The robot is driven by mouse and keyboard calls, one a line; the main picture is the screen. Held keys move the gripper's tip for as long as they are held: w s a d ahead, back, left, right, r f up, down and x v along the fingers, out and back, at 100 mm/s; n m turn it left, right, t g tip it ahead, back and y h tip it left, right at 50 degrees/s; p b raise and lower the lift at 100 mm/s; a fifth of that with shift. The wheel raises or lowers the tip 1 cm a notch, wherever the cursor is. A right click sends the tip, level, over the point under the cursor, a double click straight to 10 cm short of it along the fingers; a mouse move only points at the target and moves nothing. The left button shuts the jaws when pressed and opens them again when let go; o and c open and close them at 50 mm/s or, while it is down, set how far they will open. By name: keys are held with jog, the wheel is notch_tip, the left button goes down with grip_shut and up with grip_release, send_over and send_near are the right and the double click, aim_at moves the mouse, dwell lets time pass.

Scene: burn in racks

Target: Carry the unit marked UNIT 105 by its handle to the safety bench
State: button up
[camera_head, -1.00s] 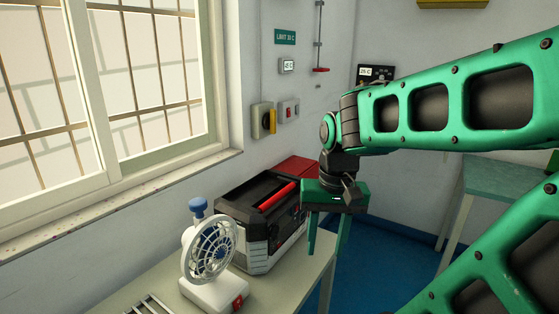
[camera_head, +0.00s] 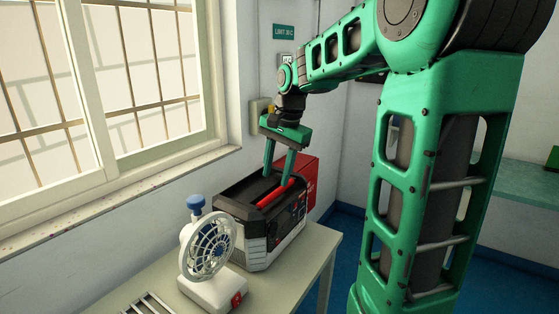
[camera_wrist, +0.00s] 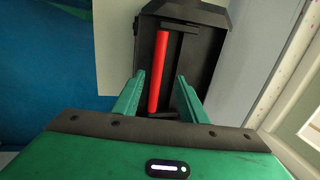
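A black and grey unit with a red bar handle (camera_head: 275,194) along its top stands on the bench by the window. I cannot read a UNIT 105 mark on its body (camera_head: 258,240). My gripper (camera_head: 277,176) is above the unit, its two green fingers pointing down at the handle. In the wrist view my gripper (camera_wrist: 160,92) is open, with the red handle (camera_wrist: 159,72) between the finger lines, nearer the left finger. I cannot tell whether the fingers reach down to the handle's height. The safety bench is not clearly identifiable.
A white fan (camera_head: 209,252) with a blue knob stands close in front of the unit. A red box (camera_head: 309,178) is behind it. A wire rack (camera_head: 148,304) lies at the near edge. A greenish table (camera_head: 522,180) stands at the right, partly behind my arm.

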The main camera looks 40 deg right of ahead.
aim_at(273, 193)
jog(key=shift+w+a+f, duration=0.1)
jog(key=shift+w+f, duration=0.1)
jog(key=shift+f, duration=0.8)
jog(key=shift+w+a+f, duration=0.1)
jog(key=shift+w+f, duration=0.05)
jog(key=shift+f, duration=0.8)
jog(key=shift+w+f, duration=0.2)
jog(key=shift+f, duration=0.8)
jog(key=shift+c, duration=0.6)
grip_shut()
jog(key=c, duration=0.8)
grip_release()
